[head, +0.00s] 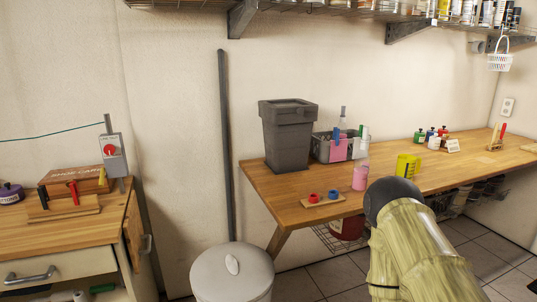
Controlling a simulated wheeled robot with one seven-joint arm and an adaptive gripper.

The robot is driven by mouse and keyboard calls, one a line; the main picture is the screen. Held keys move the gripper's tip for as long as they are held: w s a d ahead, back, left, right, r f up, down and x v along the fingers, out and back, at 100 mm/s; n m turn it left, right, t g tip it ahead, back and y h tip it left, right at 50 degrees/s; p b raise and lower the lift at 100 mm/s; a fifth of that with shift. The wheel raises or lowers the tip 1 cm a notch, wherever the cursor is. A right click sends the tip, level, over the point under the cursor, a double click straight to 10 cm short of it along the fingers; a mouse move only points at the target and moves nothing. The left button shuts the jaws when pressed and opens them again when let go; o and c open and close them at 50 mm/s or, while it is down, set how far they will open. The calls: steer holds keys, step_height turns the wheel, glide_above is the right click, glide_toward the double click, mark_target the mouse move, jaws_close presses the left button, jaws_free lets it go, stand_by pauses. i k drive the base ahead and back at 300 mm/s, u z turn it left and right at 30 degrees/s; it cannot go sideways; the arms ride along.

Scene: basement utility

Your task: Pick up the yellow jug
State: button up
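The yellow jug (405,166) stands upright on the wooden wall bench (444,181), right of the middle of the head view. Its lower part is close behind the dark rounded end of my arm in the picture. A pink container with a clear upper part (360,177) stands to its left, apart from it. My arm rises from the bottom right, but no fingers of my gripper show. I see nothing holding the jug.
A dark grey bin (287,137) and a grey crate with bottles (323,150) stand on the bench's left part. Small coloured bottles (431,135) stand behind the jug. A lidded trash can (232,275) is on the floor. A shelf (330,8) hangs above.

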mark_target(406, 163)
steer(key=z, duration=0.9)
steer(key=i, duration=1.35)
steer(key=u, duration=0.25)
